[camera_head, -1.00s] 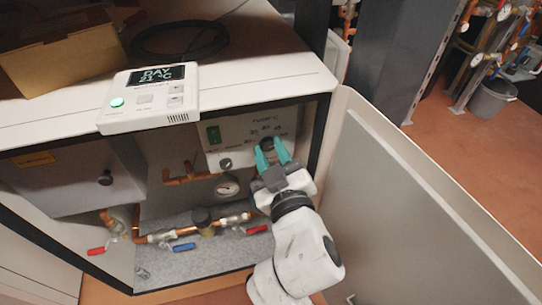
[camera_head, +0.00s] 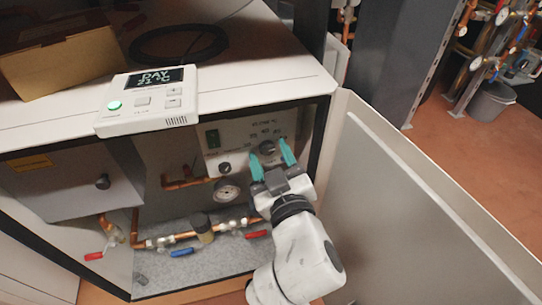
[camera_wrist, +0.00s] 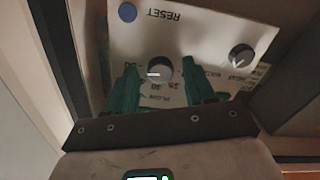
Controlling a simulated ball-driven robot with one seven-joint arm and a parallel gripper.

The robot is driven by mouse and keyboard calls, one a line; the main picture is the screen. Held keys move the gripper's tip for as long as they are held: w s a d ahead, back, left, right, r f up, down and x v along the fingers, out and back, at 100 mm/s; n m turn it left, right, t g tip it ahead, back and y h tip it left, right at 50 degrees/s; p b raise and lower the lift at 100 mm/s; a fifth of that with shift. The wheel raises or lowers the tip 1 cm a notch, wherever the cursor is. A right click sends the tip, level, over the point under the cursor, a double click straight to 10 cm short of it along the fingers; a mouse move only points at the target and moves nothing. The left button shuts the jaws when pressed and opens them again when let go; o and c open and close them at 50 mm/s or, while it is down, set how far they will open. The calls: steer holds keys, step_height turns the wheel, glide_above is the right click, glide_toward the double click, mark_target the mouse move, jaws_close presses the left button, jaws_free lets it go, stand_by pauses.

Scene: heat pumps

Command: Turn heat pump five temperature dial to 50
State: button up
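The temperature dial (camera_head: 267,147) is a dark round knob on the white control panel (camera_head: 238,133) inside the open cabinet. In the wrist view the dial (camera_wrist: 160,69) shows a short white mark lying level, and the printed numbers around it are partly hidden and too blurred to read surely. My gripper (camera_head: 272,156) has teal fingers and is open, with one finger on each side of the dial. In the wrist view my gripper (camera_wrist: 158,82) shows gaps between the dial and both fingers. Whether the tips reach past the knob's face I cannot tell.
A round gauge (camera_head: 228,189) and pipes with red and blue handles lie below. The open cabinet door (camera_head: 400,200) stands close on the right. A thermostat (camera_head: 150,100) lies on top.

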steer(key=shift+o, duration=0.2)
steer(key=shift+r, duration=0.1)
steer(key=s+d+p, duration=0.1)
steer(key=s+d, duration=0.1)
steer(key=s, duration=0.8)
steer(key=shift+s+p, duration=0.3)
